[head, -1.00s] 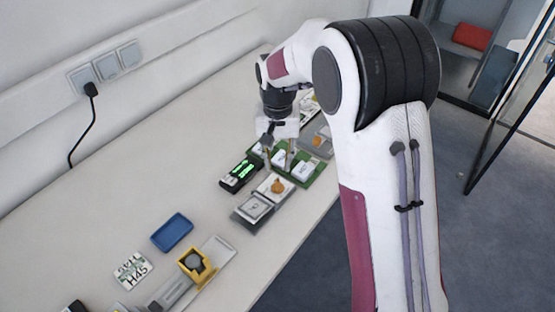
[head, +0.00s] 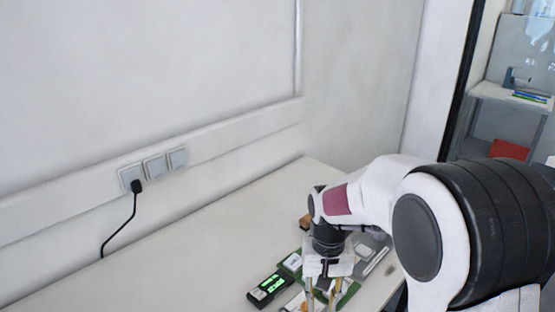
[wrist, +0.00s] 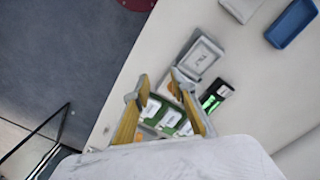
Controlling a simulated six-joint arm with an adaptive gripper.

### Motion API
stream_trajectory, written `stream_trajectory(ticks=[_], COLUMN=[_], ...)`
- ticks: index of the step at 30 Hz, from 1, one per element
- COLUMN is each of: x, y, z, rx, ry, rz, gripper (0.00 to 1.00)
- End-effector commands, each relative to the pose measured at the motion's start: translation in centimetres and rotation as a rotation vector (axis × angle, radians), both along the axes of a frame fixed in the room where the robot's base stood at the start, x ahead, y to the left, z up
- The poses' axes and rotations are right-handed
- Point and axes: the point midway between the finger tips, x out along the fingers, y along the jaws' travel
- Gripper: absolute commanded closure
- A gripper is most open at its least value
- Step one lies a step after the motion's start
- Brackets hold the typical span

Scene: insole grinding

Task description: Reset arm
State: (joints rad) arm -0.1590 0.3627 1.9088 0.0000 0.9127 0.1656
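My gripper (head: 322,298) is over the green tray (head: 352,288) on the white table, with its fingertips near the bottom edge of the head view. In the wrist view my gripper (wrist: 160,88) has its two yellowish fingers apart, with nothing held between them. The green tray (wrist: 186,128) with white-labelled items lies beyond and between the fingers there, partly hidden by them.
A black device with a green display (head: 270,287) lies left of the green tray. A grey box (wrist: 202,55) and a blue tray (wrist: 292,22) show in the wrist view. The table (head: 200,262) is bare toward the wall. A black cable (head: 132,215) hangs from a wall socket.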

Motion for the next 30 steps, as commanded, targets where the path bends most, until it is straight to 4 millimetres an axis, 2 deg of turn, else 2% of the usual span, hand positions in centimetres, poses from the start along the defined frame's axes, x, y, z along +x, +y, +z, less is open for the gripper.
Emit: stream_trajectory(ticks=[3,15,30], x=[-1.7,-7.0,-13.3], y=[-0.6,-2.5,-4.4], z=[1.7,6.1,9.9], rx=[0.004,0.013,0.017], ry=[-0.019,-0.091,-0.204], rz=[0.016,0.053,0.071], gripper=[0.75,0.75,0.75])
